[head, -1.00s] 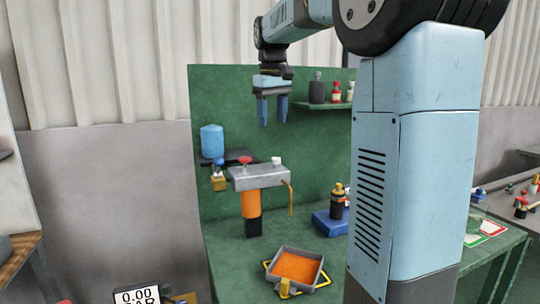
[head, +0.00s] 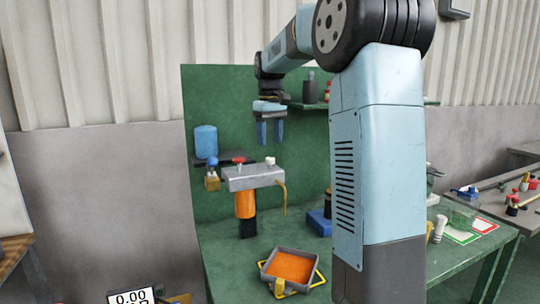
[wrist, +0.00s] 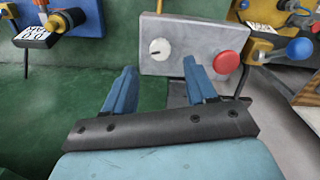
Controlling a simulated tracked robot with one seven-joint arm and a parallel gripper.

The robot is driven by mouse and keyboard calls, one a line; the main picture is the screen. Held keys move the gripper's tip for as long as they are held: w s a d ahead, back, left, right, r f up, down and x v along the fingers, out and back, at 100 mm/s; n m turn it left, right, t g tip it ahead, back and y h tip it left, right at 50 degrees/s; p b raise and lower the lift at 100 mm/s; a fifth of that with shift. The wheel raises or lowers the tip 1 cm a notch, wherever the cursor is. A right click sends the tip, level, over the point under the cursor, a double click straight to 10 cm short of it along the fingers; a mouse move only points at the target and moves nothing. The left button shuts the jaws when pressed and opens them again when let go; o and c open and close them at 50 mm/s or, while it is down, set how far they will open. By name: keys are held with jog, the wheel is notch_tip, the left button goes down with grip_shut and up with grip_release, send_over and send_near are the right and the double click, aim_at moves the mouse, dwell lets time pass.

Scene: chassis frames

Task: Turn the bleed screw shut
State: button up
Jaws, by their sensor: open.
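A grey metal block (head: 253,178) stands on an orange cylinder above the green bench. It carries a red knob (head: 238,160) on the left and a small white knob (head: 270,161) on the right. I cannot tell for certain which is the bleed screw. In the wrist view, the white knob (wrist: 160,49) has a dark mark on its face and the red knob (wrist: 226,62) is to its right. My gripper (head: 271,143) points down, open and empty, above the block and apart from it. Its fingers (wrist: 160,66) straddle the white knob's direction in the wrist view.
A thin tube (head: 284,200) hangs from the block's right end. A grey tray (head: 265,270) of orange liquid sits below. A blue ball knob (head: 212,162) on a brass fitting is left of the block. A shelf (head: 310,106) with bottles is behind my gripper.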

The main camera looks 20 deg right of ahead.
aim_at(270, 158)
jog(key=shift+f, duration=3.05)
jog(key=shift+c, duration=0.3)
jog(key=c, duration=1)
